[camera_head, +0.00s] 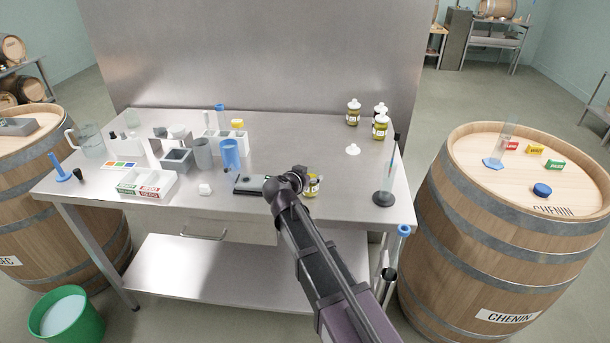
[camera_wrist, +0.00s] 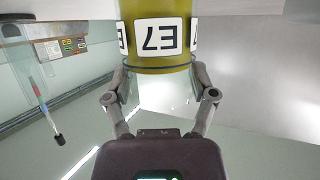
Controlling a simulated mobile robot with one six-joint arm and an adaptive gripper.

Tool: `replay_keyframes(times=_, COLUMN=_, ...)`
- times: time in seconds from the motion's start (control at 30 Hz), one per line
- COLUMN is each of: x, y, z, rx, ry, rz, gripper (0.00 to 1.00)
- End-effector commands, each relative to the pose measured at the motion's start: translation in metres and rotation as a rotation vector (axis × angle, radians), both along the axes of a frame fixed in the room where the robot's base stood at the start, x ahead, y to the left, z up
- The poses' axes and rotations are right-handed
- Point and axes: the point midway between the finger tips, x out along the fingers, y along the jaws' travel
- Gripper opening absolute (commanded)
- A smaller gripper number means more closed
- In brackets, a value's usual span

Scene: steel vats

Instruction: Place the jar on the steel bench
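The jar (camera_head: 313,186), with yellow-green contents and a white label, is at my gripper (camera_head: 301,180) over the front right-centre of the steel bench (camera_head: 330,140). In the wrist view the jar (camera_wrist: 158,50) is large, its label showing dark characters, and the top of it runs out of the frame. The two fingers of my gripper (camera_wrist: 160,84) close against its sides from left and right. My arm hides part of the jar in the head view, and I cannot tell whether its base touches the bench.
Several similar jars (camera_head: 381,127) stand at the back right of the bench. A white lid-like piece (camera_head: 353,150) and a glass cylinder on a dark base (camera_head: 384,198) are right of my gripper. A dark scale-like device (camera_head: 252,185) is left. Bench surface between is clear.

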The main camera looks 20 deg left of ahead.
Motion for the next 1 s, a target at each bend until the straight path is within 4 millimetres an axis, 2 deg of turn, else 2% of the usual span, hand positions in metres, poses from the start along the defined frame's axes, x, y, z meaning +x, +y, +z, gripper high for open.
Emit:
replay_keyframes(times=0.03, x=0.000, y=0.000, z=0.000, rx=0.000, ry=0.000, rz=0.000, gripper=0.85)
replay_keyframes(times=0.1, x=0.000, y=0.000, z=0.000, rx=0.000, ry=0.000, rz=0.000, gripper=1.00)
replay_keyframes(times=0.7, x=0.000, y=0.000, z=0.004, rx=0.000, ry=0.000, rz=0.000, gripper=1.00)
replay_keyframes(times=1.0, x=-0.032, y=0.005, z=0.018, rx=0.000, ry=0.000, rz=0.002, gripper=1.00)
